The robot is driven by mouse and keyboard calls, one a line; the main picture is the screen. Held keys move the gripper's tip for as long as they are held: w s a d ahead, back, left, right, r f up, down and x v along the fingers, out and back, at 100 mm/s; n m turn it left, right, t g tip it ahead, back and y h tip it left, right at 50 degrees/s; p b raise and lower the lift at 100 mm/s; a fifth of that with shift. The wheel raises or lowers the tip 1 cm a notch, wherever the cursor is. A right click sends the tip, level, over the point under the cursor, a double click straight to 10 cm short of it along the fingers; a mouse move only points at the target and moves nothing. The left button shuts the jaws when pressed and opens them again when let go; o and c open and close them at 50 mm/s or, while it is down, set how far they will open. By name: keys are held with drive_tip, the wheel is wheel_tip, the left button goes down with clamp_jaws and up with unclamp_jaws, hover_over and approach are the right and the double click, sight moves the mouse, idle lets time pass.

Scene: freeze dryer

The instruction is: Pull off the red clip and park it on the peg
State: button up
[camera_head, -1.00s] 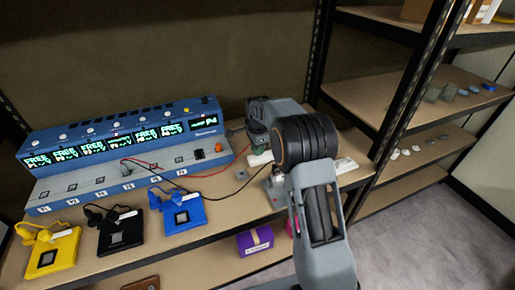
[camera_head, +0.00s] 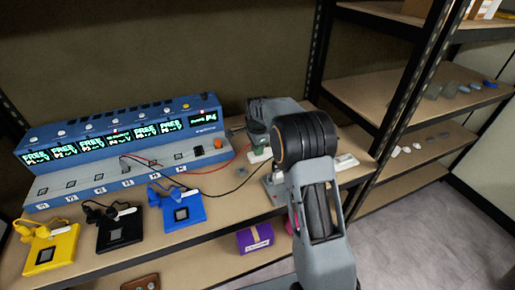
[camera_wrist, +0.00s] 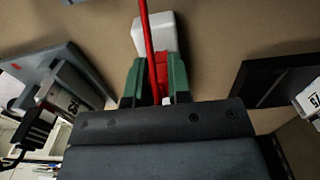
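My gripper (camera_wrist: 157,62) has green fingers close together around a red piece, the red clip (camera_wrist: 157,84). A red lead (camera_wrist: 147,30) runs up from between the fingers. In the head view my gripper (camera_head: 257,139) is at the right end of the blue unit, just above the shelf, mostly behind my arm. The red lead (camera_head: 222,162) arcs from the unit's front towards it. A white block (camera_wrist: 154,34) lies just beyond the fingertips. I cannot tell whether it touches the clip. I cannot pick out the peg.
The blue unit (camera_head: 40,192) with lit displays stands along the wall. Yellow (camera_head: 62,250), black (camera_head: 128,236) and blue (camera_head: 190,216) plates with leads lie in front. A purple box (camera_head: 254,239) is on the lower shelf. A dark post (camera_head: 397,110) stands at right.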

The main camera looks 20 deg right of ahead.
drive_tip(key=o, duration=0.5)
drive_tip(key=r+n, duration=0.1)
drive_tip(key=r, duration=0.2)
drive_tip(key=r+n+p, duration=0.1)
drive_tip(key=r+n, duration=0.1)
drive_tip(key=r, duration=0.2)
drive_tip(key=r+n, duration=0.1)
drive_tip(key=r, duration=0.2)
drive_tip(key=shift+s+r+n+p, duration=0.2)
drive_tip(key=shift+s+n+p, duration=0.1)
drive_tip(key=shift+s, duration=0.05)
drive_tip(key=shift+s+a+r+n+t+p, duration=0.45)
drive_tip(key=shift+s+r+n+p, duration=1.25)
drive_tip(key=shift+s, duration=3)
drive_tip(key=shift+s+r+n+t+p, duration=0.95)
drive_tip(key=shift+s+n, duration=1.4)
drive_tip(key=shift+s, duration=2.3)
drive_tip(key=shift+s+a+r+n+t+p, duration=0.35)
drive_tip(key=shift+s+r+n+p, duration=1.1)
drive_tip(key=shift+s, duration=3.25)
